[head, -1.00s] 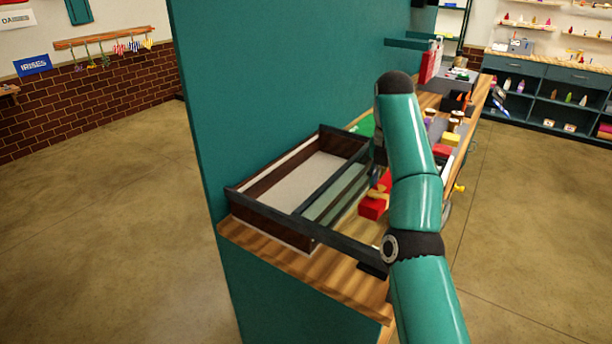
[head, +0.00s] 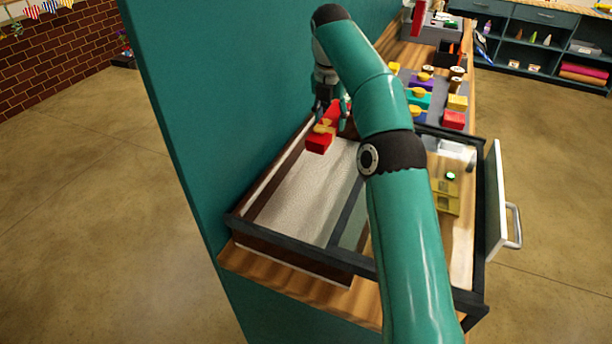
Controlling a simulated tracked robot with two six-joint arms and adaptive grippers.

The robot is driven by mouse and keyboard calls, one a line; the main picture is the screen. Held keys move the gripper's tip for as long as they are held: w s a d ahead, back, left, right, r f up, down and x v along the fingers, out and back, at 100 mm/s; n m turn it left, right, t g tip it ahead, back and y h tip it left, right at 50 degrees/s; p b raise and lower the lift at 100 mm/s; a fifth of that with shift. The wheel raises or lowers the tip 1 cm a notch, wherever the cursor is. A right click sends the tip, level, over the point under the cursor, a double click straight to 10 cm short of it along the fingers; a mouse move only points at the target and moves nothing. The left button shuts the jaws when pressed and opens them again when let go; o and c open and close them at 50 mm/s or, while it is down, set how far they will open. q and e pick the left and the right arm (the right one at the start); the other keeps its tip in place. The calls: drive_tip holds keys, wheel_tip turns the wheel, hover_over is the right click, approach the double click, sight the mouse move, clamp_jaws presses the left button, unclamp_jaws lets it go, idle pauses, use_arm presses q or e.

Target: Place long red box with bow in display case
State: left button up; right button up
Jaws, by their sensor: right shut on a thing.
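The long red box with a gold bow (head: 319,141) is held in my right gripper (head: 331,110), which is shut on it. The box's near end shows, and its far part is partly hidden by the gripper. It appears over the far left end of the display case, above the pale floor; I cannot tell how high. The display case (head: 300,249) has a dark frame and brown inner walls, and its white door (head: 496,205) stands open at the right. My right arm covers the case's middle. My left gripper is not in view.
A teal wall (head: 200,110) stands close along the left. Behind the case, several small boxes with bows, such as a red one (head: 454,120), lie on the wooden counter (head: 398,52). A yellow object (head: 446,190) is inside the case at right.

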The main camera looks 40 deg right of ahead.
wheel_tip(320, 180, down, 7)
drive_tip(key=b, duration=0.9)
hover_over(326, 188)
wheel_tip(326, 188, down, 9)
drive_tip(key=shift+s+a+r, duration=0.1)
drive_tip(key=shift+a+r, duration=0.05)
drive_tip(key=shift+r, duration=0.05)
drive_tip(key=shift+f+b, duration=0.35)
drive_tip(key=shift+f, duration=1.85)
drive_tip(key=o, duration=1.3)
drive_tip(key=shift+o, duration=0.2)
